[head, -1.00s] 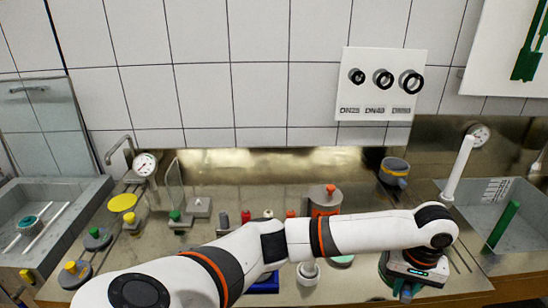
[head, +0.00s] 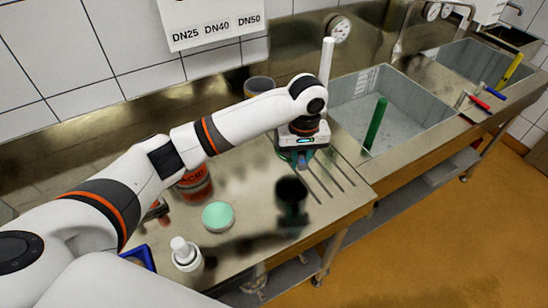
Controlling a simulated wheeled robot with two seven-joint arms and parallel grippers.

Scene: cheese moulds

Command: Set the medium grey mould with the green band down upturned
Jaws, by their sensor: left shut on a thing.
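My left gripper (head: 303,155) points down over the right part of the steel worktop, by the drain grooves. It is shut on the grey mould with the green band (head: 284,154). Only a grey and green edge of the mould shows beneath and beside the gripper. The rest is hidden by the hand, so I cannot tell which way up it is or whether it touches the worktop. My right gripper is not in view.
A sink (head: 400,105) with a green rod lies right of the grooves. A grey mould (head: 258,86) stands behind my arm. A red container (head: 194,185), a pale green disc (head: 218,216) and a white bottle (head: 185,255) stand left. A blurred dark shape lies in front.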

